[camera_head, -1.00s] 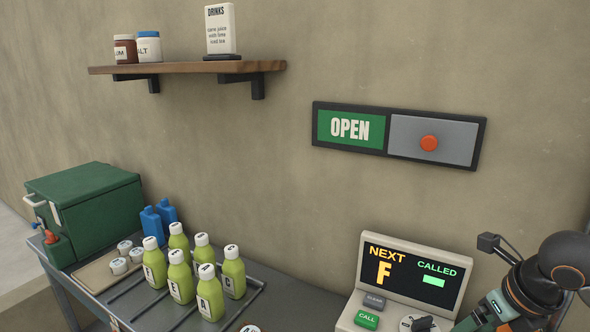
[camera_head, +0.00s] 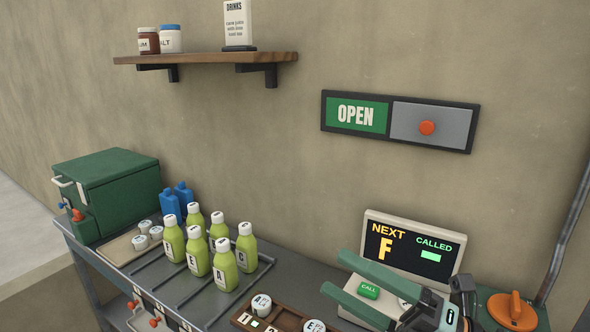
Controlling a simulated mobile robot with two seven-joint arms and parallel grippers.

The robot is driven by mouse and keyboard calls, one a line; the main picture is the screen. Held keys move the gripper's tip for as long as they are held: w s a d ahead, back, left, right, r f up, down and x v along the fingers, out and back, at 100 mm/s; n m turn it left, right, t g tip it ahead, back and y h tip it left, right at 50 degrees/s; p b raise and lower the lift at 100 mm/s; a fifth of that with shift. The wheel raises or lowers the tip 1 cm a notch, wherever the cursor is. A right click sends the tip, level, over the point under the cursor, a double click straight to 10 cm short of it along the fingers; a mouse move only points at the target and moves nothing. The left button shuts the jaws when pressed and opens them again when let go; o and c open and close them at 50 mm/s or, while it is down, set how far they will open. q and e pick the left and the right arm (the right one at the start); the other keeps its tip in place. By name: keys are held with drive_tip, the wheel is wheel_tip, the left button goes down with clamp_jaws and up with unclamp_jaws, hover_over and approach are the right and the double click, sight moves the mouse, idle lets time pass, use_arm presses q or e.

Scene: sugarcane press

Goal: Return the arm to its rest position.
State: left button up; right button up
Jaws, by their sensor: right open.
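My right gripper (camera_head: 337,274) reaches in from the lower right in the head view. Its two green fingers are spread apart with nothing between them, and they point left. The fingers are in front of the call display (camera_head: 412,244), which reads NEXT F and CALLED with a green bar. They cover part of its base, while the green CALL button (camera_head: 369,290) shows between them. My left gripper is not in view.
Several green juice bottles (camera_head: 222,264) stand in a wire rack left of the gripper. A wooden tray (camera_head: 245,318) with white-lidded items lies below it. An orange-knobbed part (camera_head: 512,308) is at right. A green cooler (camera_head: 112,188) stands far left. An OPEN sign (camera_head: 400,120) hangs on the wall.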

drive_tip(key=w+d+f+m+t+h, duration=0.3)
drive_tip(key=d+f+m+t+h, duration=0.35)
drive_tip(key=m, duration=0.65)
drive_tip(key=w+d+f+m+t+h, duration=0.2)
drive_tip(key=d+f+m+t+h, duration=0.15)
drive_tip(key=d+m+h, duration=0.65)
drive_tip(key=s+f+m+g+h, duration=0.1)
drive_tip(key=s+f+m+g, duration=0.1)
drive_tip(key=f, duration=0.4)
drive_tip(key=s+f+m+g+h, duration=0.1)
drive_tip(key=s+f+m+g, duration=0.2)
drive_tip(key=s+f+g, duration=0.1)
drive_tip(key=s+f+m+g+h, duration=0.2)
drive_tip(key=s+f+g, duration=0.2)
drive_tip(key=f, duration=0.4)
drive_tip(key=shift+d+f+m+g, duration=0.25)
drive_tip(key=shift+m+g, duration=0.05)
drive_tip(key=s+a+f+g+y, duration=0.25)
drive_tip(key=s+f+g, duration=0.4)
drive_tip(key=s, duration=0.55)
drive_tip(key=w+a+f+t+y+p, duration=0.1)
drive_tip(key=w+a+f+t+p, duration=0.3)
drive_tip(key=f+t, duration=0.2)
drive_tip(key=shift+w+a+f+m, duration=0.35)
drive_tip(key=shift+f+m, duration=0.05)
drive_tip(key=shift+f, duration=0.1)
drive_tip(key=shift+t, duration=0.35)
